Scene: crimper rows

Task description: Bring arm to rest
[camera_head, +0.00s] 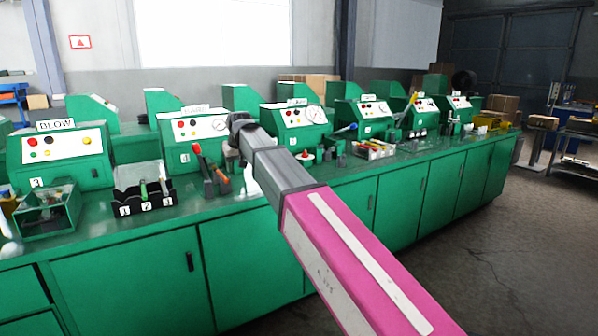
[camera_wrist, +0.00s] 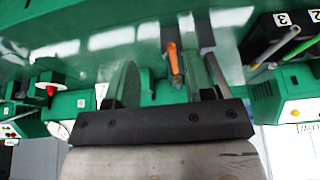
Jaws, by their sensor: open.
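My arm reaches from the lower right over the green workbench (camera_head: 140,231), with a pink link and a grey link. Its dark end is in front of the second machine from the left in the head view. In the wrist view my gripper (camera_wrist: 157,94) shows as a black bar with two short, separated fingers. It is open, with nothing visibly held. An orange-handled tool (camera_wrist: 173,60) shows beyond the fingers; I cannot tell how far off. The fingertips are not clear in the head view.
Green machines (camera_head: 61,158) with buttons and gauges line the bench. A black numbered tray (camera_head: 128,202) with tools stands left of my arm. Red-handled tools (camera_head: 203,160) stand close to the arm's end. Open floor (camera_head: 500,235) lies at the right, in front of the bench.

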